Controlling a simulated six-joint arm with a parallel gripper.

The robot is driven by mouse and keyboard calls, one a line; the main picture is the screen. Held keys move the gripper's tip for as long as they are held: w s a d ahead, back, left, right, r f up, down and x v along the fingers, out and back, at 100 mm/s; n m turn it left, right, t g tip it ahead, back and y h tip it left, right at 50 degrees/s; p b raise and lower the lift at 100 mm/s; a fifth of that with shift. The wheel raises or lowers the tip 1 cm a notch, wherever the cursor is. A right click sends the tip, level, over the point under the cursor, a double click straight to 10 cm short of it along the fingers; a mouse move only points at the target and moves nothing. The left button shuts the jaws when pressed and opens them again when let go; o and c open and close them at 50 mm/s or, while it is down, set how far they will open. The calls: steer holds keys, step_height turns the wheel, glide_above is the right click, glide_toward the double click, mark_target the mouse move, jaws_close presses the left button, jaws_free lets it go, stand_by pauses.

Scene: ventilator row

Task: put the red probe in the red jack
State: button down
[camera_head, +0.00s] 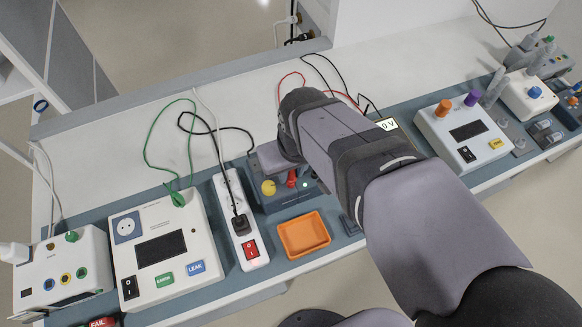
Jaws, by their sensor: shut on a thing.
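A small red piece, which looks like the red probe (292,179), shows upright just below the end of my arm. My gripper (285,165) is over the dark grey unit (275,200) and is shut on the red probe; its fingers are mostly hidden by my own wrist. The unit has a yellow knob (268,187) and a small lit green light. A red lead loops up behind my wrist. I cannot make out the red jack, or whether the probe's tip touches anything.
An orange tray (304,234) lies in front of the unit, apparently empty. A white power strip (236,215) with a red switch stands left of it. White testers (165,250) stand farther left. Another white device (465,133) stands right of my arm. Loose leads lie behind.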

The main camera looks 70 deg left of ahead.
stand_by(0.4)
steer(key=c, duration=1.5)
jaws_free()
steer(key=r, duration=0.3)
steer(key=d+r, duration=0.1)
steer(key=r, duration=0.3)
steer(key=shift+d+b, duration=0.2)
steer(key=shift+b, duration=0.1)
steer(key=shift+a, duration=0.1)
